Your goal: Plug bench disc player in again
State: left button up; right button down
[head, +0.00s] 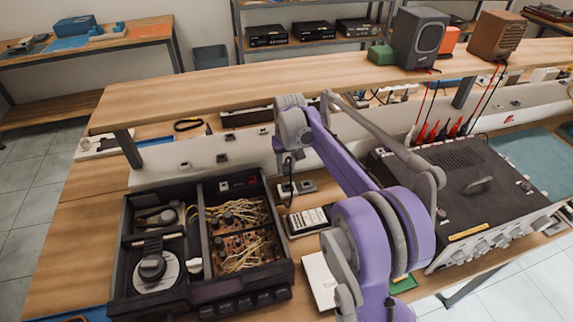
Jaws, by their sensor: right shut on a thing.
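The bench disc player (285,272) stands open on the bench at the lower left. Its disc mechanism and wired circuit boards show. My right arm reaches in from the lower right. My right gripper (289,158) is at its far end, in front of the white socket rail (185,172) and behind the player's right rear corner. It is shut on a small dark thing, apparently a plug with a black cord (291,190) hanging below; the fingers and the plug are mostly hidden. I cannot tell whether the plug touches a socket. My left gripper is not in view.
A raised wooden shelf (230,93) runs above the rail. A dark instrument with knobs (465,180) stands to the right, with red and black leads behind it. A small meter-like box (307,220) and a white card (319,280) lie right of the player.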

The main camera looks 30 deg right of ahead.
aim_at(288, 175)
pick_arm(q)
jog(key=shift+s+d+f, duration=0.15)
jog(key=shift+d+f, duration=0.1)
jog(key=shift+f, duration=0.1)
pick_arm(e)
jog(key=shift+d+f, duration=0.25)
jog(key=shift+f, duration=0.35)
pick_arm(q)
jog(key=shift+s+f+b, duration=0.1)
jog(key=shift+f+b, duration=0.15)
jog(key=shift+b, duration=0.2)
pick_arm(e)
jog(key=shift+f, duration=0.35)
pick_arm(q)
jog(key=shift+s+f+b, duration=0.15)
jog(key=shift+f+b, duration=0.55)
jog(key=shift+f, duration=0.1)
pick_arm(e)
notch_tip(288, 175, down, 2)
jog(key=shift+f, duration=0.1)
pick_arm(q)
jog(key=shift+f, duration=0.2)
pick_arm(e)
jog(key=shift+f, duration=0.3)
